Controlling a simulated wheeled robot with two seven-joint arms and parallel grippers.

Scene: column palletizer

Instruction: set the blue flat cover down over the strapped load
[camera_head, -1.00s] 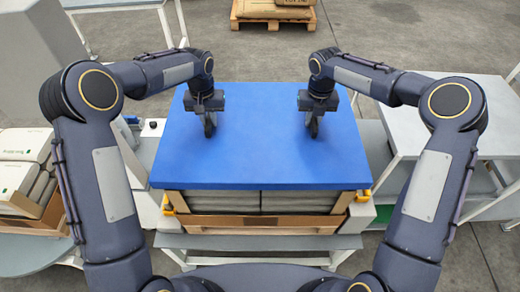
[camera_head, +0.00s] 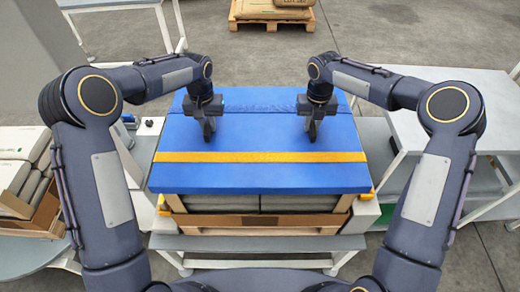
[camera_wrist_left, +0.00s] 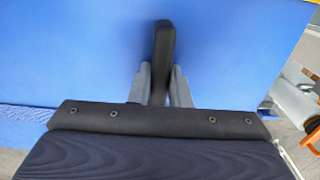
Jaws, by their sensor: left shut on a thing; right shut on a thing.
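The blue flat cover (camera_head: 260,135) lies level over the load, with my grippers above its far half. An orange strap (camera_head: 262,157) runs across the blue surface, nearer to me than the grippers. The load's grey layers (camera_head: 228,204) show below the front edge. My left gripper (camera_head: 209,132) is shut on a dark upright handle (camera_wrist_left: 162,55) of the cover. My right gripper (camera_head: 313,130) is shut on the cover's other handle, mostly hidden. A textured blue strip (camera_head: 255,103) shows along the far edge. I cannot tell whether the cover rests fully on the load.
The load stands in a wooden tray (camera_head: 260,221) on a grey stand, with yellow pieces (camera_head: 365,195) at its sides. A box of sacks (camera_head: 25,175) is at the left. A grey table (camera_head: 440,115) is at the right. A pallet (camera_head: 272,14) stands behind on open floor.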

